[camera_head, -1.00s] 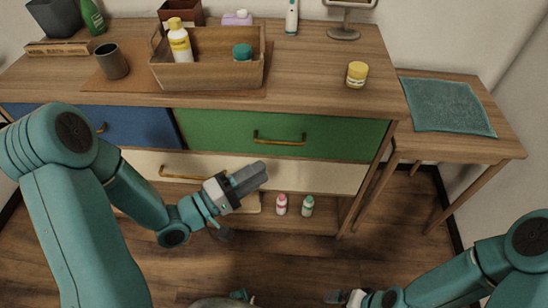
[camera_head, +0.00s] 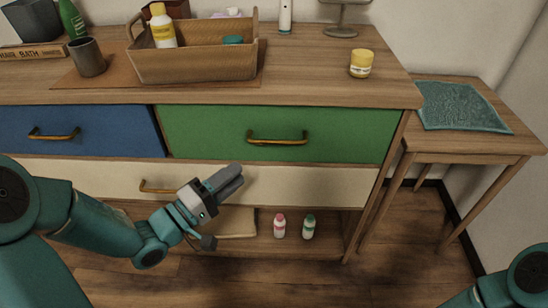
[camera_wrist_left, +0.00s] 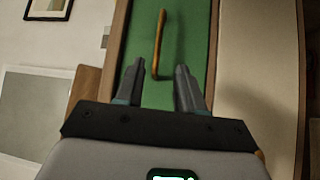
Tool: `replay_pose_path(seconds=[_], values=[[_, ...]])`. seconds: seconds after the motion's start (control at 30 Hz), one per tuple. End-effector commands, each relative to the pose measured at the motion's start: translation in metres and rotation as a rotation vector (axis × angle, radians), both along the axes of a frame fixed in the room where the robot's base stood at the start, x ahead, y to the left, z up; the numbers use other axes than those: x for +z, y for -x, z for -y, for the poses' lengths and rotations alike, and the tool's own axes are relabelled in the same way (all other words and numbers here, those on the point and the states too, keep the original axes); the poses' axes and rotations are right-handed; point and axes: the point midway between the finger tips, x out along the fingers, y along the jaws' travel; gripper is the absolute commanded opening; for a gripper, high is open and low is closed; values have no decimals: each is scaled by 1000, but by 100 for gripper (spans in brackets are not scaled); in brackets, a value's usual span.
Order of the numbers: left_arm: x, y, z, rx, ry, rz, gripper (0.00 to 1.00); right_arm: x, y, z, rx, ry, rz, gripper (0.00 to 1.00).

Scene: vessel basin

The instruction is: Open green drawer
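The green drawer (camera_head: 350,134) is in the upper row of the wooden dresser, right of the blue drawer, and looks shut. Its brass bar handle (camera_head: 277,138) is at the middle of its front. My left gripper (camera_head: 232,180) is in front of the cream drawer, below and left of the green handle, and apart from it. In the left wrist view the two fingers (camera_wrist_left: 160,85) are spread with nothing between them. The green front (camera_wrist_left: 190,30) and the handle (camera_wrist_left: 158,45) show beyond them. My right gripper is out of view; only part of that arm shows at lower right.
The cream drawer (camera_head: 310,185) with its own handle lies below. Two small bottles (camera_head: 294,227) stand on the low shelf. A wooden box (camera_head: 195,65) and a yellow jar (camera_head: 361,63) stand on top. A side table (camera_head: 475,144) is at right.

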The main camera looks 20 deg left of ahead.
Motion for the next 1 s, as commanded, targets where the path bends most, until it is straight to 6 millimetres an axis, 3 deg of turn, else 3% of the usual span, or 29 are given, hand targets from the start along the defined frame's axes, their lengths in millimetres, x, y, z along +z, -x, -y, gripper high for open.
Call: replay_pose_path(seconds=[0.3,0.5,0.93,0.97,1.0], values=[[12,-66,39,-8,2,1,38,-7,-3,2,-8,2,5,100],[16,-95,54,-5,1,0,38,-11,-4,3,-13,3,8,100],[19,-108,60,-2,2,-2,38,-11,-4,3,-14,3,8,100],[19,-108,60,-2,2,-2,35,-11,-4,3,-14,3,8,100],[19,-107,60,-2,2,-2,22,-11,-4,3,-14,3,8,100]])
